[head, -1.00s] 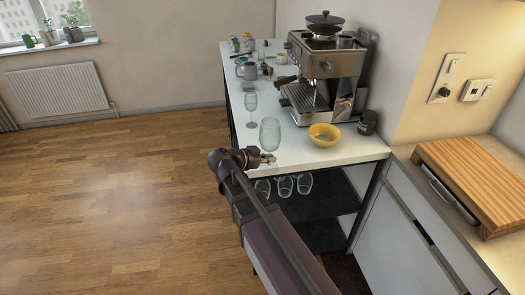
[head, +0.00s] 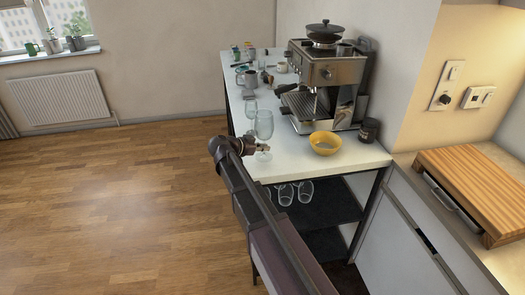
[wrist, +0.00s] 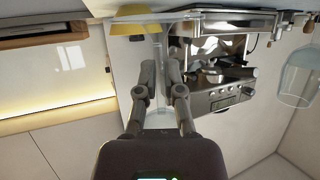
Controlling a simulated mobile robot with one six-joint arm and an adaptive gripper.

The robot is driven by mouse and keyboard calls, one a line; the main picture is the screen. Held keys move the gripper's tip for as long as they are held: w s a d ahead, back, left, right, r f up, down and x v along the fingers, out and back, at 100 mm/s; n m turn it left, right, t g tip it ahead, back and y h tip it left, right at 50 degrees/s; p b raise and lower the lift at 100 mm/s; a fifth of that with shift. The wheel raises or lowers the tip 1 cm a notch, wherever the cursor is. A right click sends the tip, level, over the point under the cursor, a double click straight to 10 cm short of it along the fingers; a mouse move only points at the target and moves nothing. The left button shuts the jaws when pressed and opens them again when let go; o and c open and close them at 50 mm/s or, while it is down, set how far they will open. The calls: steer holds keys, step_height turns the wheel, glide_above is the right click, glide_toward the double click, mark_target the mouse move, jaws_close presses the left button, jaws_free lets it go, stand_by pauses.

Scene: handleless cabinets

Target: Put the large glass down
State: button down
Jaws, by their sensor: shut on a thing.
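The large glass (head: 264,124) is a clear stemmed glass, upright over the front left part of the white counter (head: 300,160). My gripper (head: 262,148) is shut on its stem, below the bowl. I cannot tell whether its foot touches the counter. In the wrist view, which is upside down, the stem passes between my fingers (wrist: 160,68), and the pale foot (wrist: 150,18) shows at the top. A smaller stemmed glass (head: 251,109) stands just behind; a glass also shows at the right of the wrist view (wrist: 300,78).
A yellow bowl (head: 325,143) stands to the right, with a dark jar (head: 369,130) beyond it. The coffee machine (head: 325,85) stands behind. Mugs and small items fill the far end. Several glasses (head: 295,190) show under the counter. Bare counter lies in front of the bowl.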

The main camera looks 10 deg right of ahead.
steer(key=shift+w+f, duration=0.15)
steer(key=shift+w, duration=1.3)
steer(key=shift+w, duration=0.35)
steer(key=shift+w+d+f+b, duration=0.1)
steer(key=shift+w+f+b, duration=0.05)
steer(key=shift+f+b, duration=0.4)
steer(key=shift+w+f+b, duration=0.15)
steer(key=shift+f+b, duration=0.3)
steer(key=shift+b, duration=0.05)
steer(key=shift+f+b, duration=0.85)
steer(key=shift+f, duration=0.15)
steer(key=c, duration=0.8)
jaws_free()
steer(key=shift+o, duration=0.2)
steer(key=shift+r, duration=0.2)
